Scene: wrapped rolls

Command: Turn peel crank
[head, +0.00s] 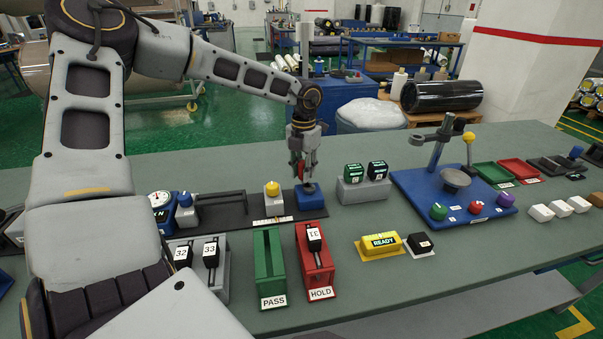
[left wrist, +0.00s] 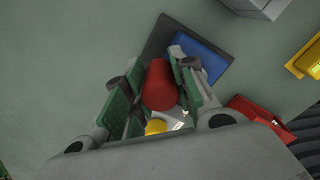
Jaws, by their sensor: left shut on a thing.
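My left gripper (head: 304,178) points down over the blue block (head: 311,203) at the right end of a dark base strip (head: 233,214). It is shut on a red cylindrical handle (left wrist: 160,86), which looks like the crank's grip. In the left wrist view the handle sits between the green-padded fingers of the left gripper (left wrist: 155,90). The blue block (left wrist: 206,56) is just beyond it. The fingers largely hide the crank's arm and its joint to the block in the head view. My right gripper is not in view.
A yellow-knobbed post (head: 272,191) stands close left of the gripper. Green PASS (head: 270,268) and red HOLD (head: 317,270) trays lie in front.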

